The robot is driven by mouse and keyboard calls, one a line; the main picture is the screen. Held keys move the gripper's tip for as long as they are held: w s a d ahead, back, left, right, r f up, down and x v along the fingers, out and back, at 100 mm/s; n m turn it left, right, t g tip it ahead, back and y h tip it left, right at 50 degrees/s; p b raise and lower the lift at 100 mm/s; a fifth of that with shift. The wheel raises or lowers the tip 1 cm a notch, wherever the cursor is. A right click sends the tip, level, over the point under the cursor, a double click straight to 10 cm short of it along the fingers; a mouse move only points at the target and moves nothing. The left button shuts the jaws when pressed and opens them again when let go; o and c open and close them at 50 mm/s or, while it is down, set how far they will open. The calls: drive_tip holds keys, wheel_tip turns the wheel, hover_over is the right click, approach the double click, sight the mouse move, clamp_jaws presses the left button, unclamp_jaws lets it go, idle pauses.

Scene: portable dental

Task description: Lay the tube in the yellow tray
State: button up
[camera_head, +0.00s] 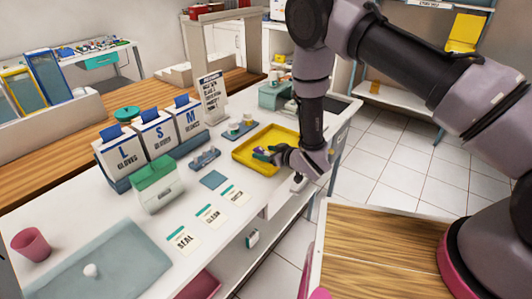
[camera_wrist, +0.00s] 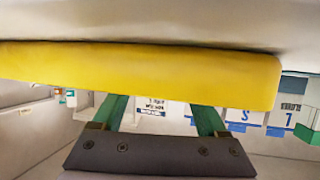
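The yellow tray (camera_head: 243,157) lies on the white counter at its right end. My gripper (camera_head: 263,154) reaches in low over the tray's near right side, with green fingertips. A small purple spot (camera_head: 259,149) shows at the fingertips and may be the tube's cap; the rest of the tube cannot be made out. In the wrist view, which looks upside down, the tray's yellow wall (camera_wrist: 140,68) crosses the picture and hides the fingertips. The two green fingers stand well apart there, with no tube visible between their shown parts.
Glove boxes marked L, S and M (camera_head: 157,138) stand on the counter left of the tray. Small blue racks (camera_head: 205,159) and a blue square (camera_head: 213,180) lie nearer. Label cards (camera_head: 211,216) lie in front. A teal box (camera_head: 274,95) stands behind the tray.

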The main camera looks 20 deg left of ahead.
drive_tip(key=v, duration=1)
drive_tip(key=shift+s+d+r, duration=0.2)
drive_tip(key=shift+d+r, duration=0.05)
drive_tip(key=shift+d, duration=0.05)
